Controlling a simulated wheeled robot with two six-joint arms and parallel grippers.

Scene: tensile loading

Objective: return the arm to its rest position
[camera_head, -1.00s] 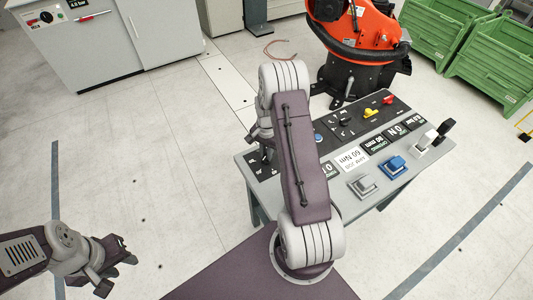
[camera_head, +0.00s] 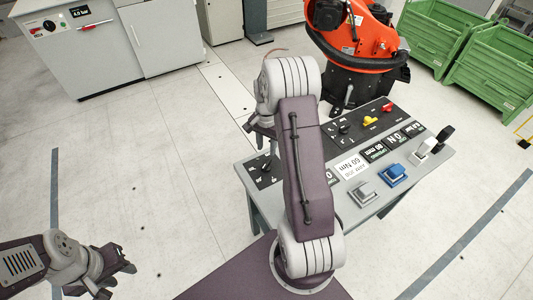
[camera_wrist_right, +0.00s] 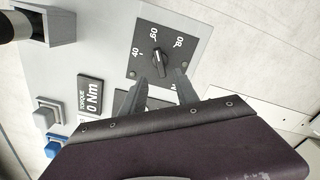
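My right arm reaches over the grey control desk (camera_head: 330,202) in the head view, and its gripper (camera_head: 258,132) hangs near the desk's back left corner, partly hidden by the arm. In the right wrist view the two fingers of this gripper (camera_wrist_right: 157,95) are apart with nothing between them. A black dial knob (camera_wrist_right: 159,62) with 40, 60 and 80 marks is just beyond the fingertips, with no clear contact. My left gripper (camera_head: 115,278) is low at the left over bare floor, its fingers apart and empty.
Green crates (camera_head: 490,60) are at right. The left floor is clear.

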